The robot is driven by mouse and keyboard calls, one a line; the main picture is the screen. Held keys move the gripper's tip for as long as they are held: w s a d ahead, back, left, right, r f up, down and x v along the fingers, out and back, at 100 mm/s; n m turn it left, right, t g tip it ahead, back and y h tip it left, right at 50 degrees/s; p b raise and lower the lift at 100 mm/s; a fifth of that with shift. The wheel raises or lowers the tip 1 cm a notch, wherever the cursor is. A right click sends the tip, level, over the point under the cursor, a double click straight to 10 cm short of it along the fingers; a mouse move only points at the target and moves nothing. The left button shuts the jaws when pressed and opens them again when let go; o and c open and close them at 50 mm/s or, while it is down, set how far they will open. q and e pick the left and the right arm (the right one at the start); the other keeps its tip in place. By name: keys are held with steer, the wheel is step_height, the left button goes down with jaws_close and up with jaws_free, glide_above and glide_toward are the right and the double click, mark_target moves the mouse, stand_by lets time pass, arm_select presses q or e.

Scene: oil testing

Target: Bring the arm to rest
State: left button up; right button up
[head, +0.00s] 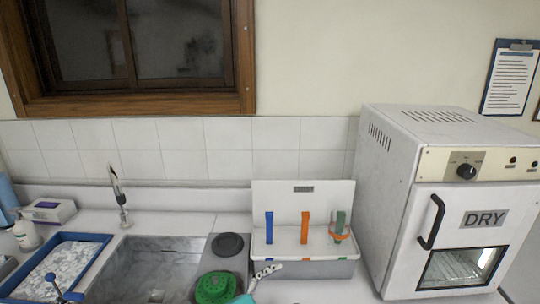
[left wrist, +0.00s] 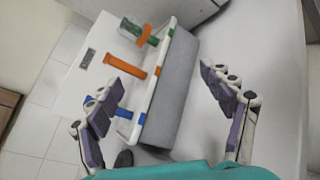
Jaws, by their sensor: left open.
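My left gripper (head: 266,270) shows at the bottom middle of the head view, in front of the white rack. In the left wrist view its two fingers (left wrist: 160,78) are spread wide, with nothing held between them. The white rack (head: 318,192) carries a blue strip (head: 269,228), an orange strip (head: 305,227) and a green piece with an orange band (head: 340,226). The rack also shows beyond the fingers in the left wrist view (left wrist: 85,75). My right gripper is not in either view.
The white oven marked DRY (head: 395,200) stands right of the rack. A sink (head: 150,265), a green round object (head: 214,287) and a dark disc (head: 228,244) lie to the left. A blue tray (head: 98,238) is at far left. Counter in front of the rack looks clear.

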arm_select(q)
steer(key=s+a+f+m+g+y, duration=0.2)
steer(key=s+a+m+y, duration=0.3)
steer(key=s+a+m, duration=0.2)
steer(key=s+a+f+m+g+y, duration=0.2)
steer(key=s+a+m+y, duration=0.4)
steer(key=a+m, duration=0.4)
steer(key=s+a+f, duration=0.1)
steer(key=a, duration=0.3)
steer(key=shift+s+f+m+y, duration=0.2)
steer(key=shift+f+m+y, duration=0.1)
steer(key=shift+m, duration=0.1)
